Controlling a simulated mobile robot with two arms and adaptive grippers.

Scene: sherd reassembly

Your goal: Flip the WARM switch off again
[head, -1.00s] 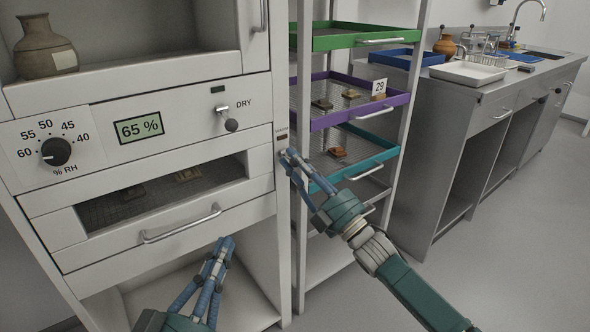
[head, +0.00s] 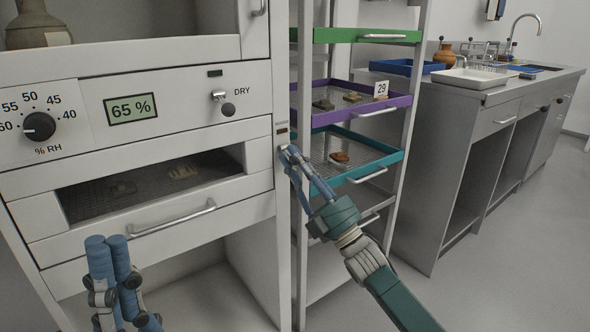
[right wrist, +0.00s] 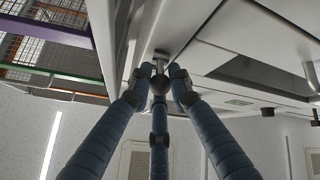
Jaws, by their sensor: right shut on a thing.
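The WARM switch shows in the right wrist view as a short metal lever with a dark round knob (right wrist: 158,84), on the pale cabinet post. My right gripper (right wrist: 157,78) is shut on it, with the blue fingers around the knob. In the head view my right gripper (head: 287,152) is at the cabinet's right post, just below a small label and a dark indicator window (head: 282,130). Its fingers hide the switch there, and the lever's on or off position cannot be told. My left gripper (head: 112,245) is low at the left, in front of the cabinet, away from the switch.
The cabinet front has a humidity dial (head: 39,127), a 65 % display (head: 131,108), a DRY switch (head: 219,96) and a drawer handle (head: 172,218). A rack with a purple tray (head: 400,101) and a teal tray (head: 395,157) stands close beside my right gripper.

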